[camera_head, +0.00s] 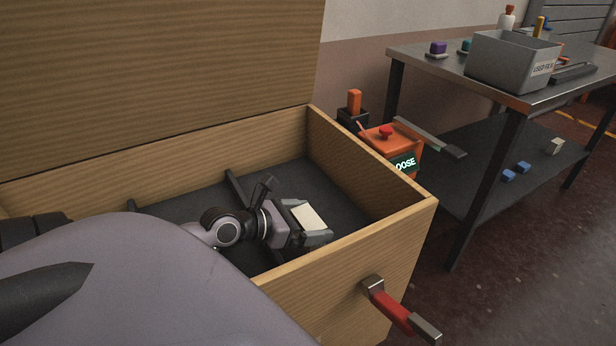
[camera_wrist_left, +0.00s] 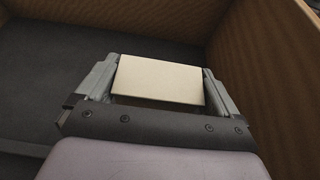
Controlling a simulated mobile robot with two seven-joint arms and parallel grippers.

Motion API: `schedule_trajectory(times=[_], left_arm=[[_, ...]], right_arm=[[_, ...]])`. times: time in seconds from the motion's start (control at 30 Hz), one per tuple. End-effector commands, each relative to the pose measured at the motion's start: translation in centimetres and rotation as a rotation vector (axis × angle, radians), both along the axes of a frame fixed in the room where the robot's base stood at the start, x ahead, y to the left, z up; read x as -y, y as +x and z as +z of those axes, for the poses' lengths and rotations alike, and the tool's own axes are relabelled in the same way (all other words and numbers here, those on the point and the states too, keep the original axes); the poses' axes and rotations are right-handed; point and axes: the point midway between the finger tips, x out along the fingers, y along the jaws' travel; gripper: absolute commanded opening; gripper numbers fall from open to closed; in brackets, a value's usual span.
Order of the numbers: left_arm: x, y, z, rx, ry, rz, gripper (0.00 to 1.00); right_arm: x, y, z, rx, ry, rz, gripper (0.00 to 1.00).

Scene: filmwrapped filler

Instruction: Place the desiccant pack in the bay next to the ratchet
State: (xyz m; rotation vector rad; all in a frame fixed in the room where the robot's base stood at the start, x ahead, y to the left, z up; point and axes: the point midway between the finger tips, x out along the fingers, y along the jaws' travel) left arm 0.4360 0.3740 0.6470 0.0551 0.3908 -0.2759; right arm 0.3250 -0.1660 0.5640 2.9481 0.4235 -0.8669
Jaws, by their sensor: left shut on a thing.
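My left gripper (camera_head: 312,219) is inside a wooden drawer or crate (camera_head: 370,217), low over its dark lined floor. It is shut on a cream-white flat pack (camera_head: 309,217), which looks like the desiccant pack. In the left wrist view the pack (camera_wrist_left: 160,79) sits between the two grey fingers (camera_wrist_left: 158,82), one at each short side. I cannot tell whether the pack touches the floor. Dark dividers (camera_head: 236,188) stand on the floor to the left of the gripper. No ratchet shows; my arm hides much of the interior. My right gripper is not in view.
The wooden walls stand close around the gripper, with a raised lid (camera_head: 160,80) behind. A red handle (camera_head: 395,308) juts from the near side. Beyond the right wall are an orange box with a red button (camera_head: 390,135) and a metal table (camera_head: 540,95) bearing a grey bin (camera_head: 500,62).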

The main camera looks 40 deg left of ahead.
Motion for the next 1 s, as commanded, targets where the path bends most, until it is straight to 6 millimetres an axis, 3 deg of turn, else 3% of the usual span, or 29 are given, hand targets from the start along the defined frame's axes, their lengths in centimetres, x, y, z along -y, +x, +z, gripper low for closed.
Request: schedule_trajectory(times=[0.37,0.53,0.73,0.77,1.0], left_arm=[[0.0,0.0,-4.4,-0.001,0.001,0.0,0.57],[0.0,0.0,-4.3,0.002,0.001,0.001,0.57],[0.0,0.0,-4.5,0.001,-0.001,0.001,0.57],[0.0,0.0,-4.6,0.0,0.0,0.0,0.98],[0.0,0.0,-4.5,-0.001,0.0,0.0,1.0]], right_arm=[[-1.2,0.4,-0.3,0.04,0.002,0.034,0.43],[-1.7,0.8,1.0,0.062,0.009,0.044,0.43],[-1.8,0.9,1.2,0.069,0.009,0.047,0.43],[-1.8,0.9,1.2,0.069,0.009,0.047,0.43],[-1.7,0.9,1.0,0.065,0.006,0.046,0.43]])
